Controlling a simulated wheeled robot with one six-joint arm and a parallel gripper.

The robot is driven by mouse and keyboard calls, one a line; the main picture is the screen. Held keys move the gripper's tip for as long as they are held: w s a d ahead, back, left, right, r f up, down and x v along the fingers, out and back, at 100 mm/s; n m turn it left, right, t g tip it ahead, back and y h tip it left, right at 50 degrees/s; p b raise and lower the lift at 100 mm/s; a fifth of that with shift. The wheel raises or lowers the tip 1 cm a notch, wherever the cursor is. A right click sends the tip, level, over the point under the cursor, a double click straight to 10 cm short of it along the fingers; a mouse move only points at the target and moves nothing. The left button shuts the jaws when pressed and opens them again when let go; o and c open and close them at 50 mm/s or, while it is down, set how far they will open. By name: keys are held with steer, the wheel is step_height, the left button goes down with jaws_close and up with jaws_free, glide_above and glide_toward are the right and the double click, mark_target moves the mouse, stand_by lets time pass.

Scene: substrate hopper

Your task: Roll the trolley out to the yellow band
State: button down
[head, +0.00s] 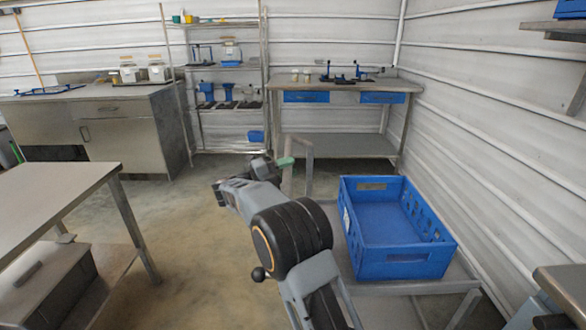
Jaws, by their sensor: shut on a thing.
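The trolley (392,287) is a low grey metal frame and deck at the right, with an upright handle frame (308,172) at its left far end. An empty-looking blue crate (402,258) stands on its deck. My arm reaches forward from the bottom middle, and my gripper (283,164) is shut on the trolley handle at its left upright. A small green part shows at the grip. My own arm hides part of the trolley's near left side. The yellow band is not in view.
A steel table (60,190) stands at the left, with a box-like unit under it. Bare concrete floor (180,220) lies between it and the trolley. A workbench (345,87) and shelf rack stand behind. A corrugated wall runs close along the trolley's right.

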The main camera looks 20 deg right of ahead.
steer(key=c, duration=0.9)
jaws_free()
steer(key=a, duration=0.4)
steer(key=a+f+p, duration=0.1)
steer(key=a, duration=0.4)
steer(key=a+f, duration=0.1)
steer(key=a, duration=0.3)
steer(key=shift+a+f+p, duration=0.25)
steer(key=shift+p, duration=0.15)
